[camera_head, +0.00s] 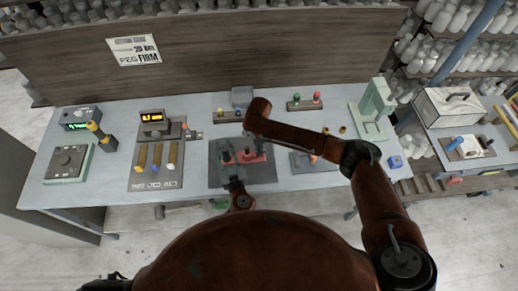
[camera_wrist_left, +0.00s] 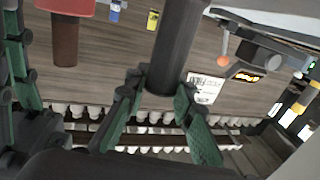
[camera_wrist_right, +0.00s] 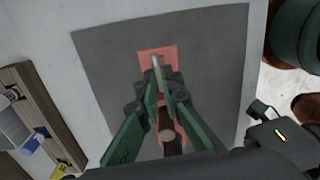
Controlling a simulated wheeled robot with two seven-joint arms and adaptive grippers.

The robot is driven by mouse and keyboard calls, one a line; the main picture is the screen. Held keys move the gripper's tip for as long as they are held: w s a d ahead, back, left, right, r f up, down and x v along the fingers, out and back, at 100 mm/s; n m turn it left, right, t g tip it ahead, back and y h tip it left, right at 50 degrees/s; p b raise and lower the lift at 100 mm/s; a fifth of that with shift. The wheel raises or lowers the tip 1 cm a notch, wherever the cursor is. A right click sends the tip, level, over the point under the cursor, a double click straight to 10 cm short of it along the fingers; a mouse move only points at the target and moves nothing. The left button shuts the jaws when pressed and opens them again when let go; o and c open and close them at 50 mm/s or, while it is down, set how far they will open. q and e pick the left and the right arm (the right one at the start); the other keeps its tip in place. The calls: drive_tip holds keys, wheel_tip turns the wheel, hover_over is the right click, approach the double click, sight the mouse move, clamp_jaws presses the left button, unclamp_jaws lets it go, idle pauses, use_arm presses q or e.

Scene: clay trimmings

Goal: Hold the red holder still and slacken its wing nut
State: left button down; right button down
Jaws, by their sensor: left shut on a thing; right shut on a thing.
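The red holder (camera_head: 258,155) lies on a dark grey mat (camera_head: 268,175) at the middle of the table. In the right wrist view the red holder (camera_wrist_right: 172,52) shows around my right gripper (camera_wrist_right: 158,80). That gripper is shut on a slim pale metal piece, apparently the wing nut (camera_wrist_right: 155,62), mostly covered by the fingers. A brown post (camera_wrist_left: 65,40) stands on the holder. In the left wrist view my left gripper (camera_wrist_left: 160,88) is shut on a thick dark post (camera_wrist_left: 182,40). Whether this post belongs to the holder is out of view.
A panel with several pegs (camera_head: 155,160) and an orange display (camera_head: 152,117) stand to the left. A pale green press (camera_head: 373,105) and a blue cube (camera_head: 395,162) are at the right. A wooden backboard (camera_head: 220,50) closes the rear. Both arms crowd the mat.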

drive_tip(key=n, duration=0.5)
drive_tip(key=shift+s+n, duration=0.15)
drive_tip(key=shift+n, duration=0.15)
idle(0.4)
drive_tip(key=c, duration=2.1)
unclamp_jaws()
wheel_tip(320, 180, up, 12)
use_arm(q)
drive_tip(key=c, duration=1.6)
unclamp_jaws()
drive_tip(key=shift+s, duration=0.1)
